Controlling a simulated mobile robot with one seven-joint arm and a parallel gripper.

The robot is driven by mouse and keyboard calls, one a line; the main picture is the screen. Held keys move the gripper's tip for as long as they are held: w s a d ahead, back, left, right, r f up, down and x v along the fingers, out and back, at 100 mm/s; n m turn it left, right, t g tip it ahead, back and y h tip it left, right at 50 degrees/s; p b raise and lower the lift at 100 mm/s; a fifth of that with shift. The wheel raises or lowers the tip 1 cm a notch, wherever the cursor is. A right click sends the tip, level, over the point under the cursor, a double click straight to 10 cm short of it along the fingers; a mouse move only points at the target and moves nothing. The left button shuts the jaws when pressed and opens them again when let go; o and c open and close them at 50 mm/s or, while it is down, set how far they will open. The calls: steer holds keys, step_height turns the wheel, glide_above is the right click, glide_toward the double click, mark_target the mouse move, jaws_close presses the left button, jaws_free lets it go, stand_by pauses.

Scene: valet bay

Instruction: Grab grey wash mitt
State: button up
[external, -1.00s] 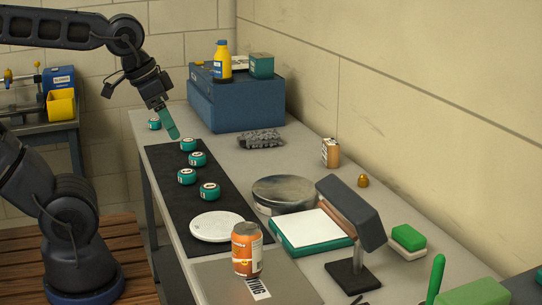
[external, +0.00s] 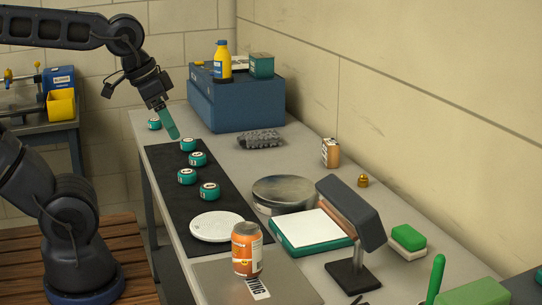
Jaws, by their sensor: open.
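The grey wash mitt (external: 260,138) lies on the workbench in front of the blue box. It looks dark grey and shaggy, long and low. My gripper (external: 173,131) has green fingers and points down above the far left part of the bench, to the left of the mitt and apart from it. It is open and nothing shows in it. The gap between the fingers is hard to see from this side.
Several green round tins, such as one (external: 188,144) close to my gripper, stand on and by the black mat (external: 215,170). A blue box (external: 235,102) carries a yellow bottle (external: 222,60) and a green tin (external: 262,65). A can (external: 247,248) and a plate (external: 217,226) stand nearer.

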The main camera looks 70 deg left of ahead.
steer(key=o, duration=0.4)
steer(key=shift+c, duration=0.2)
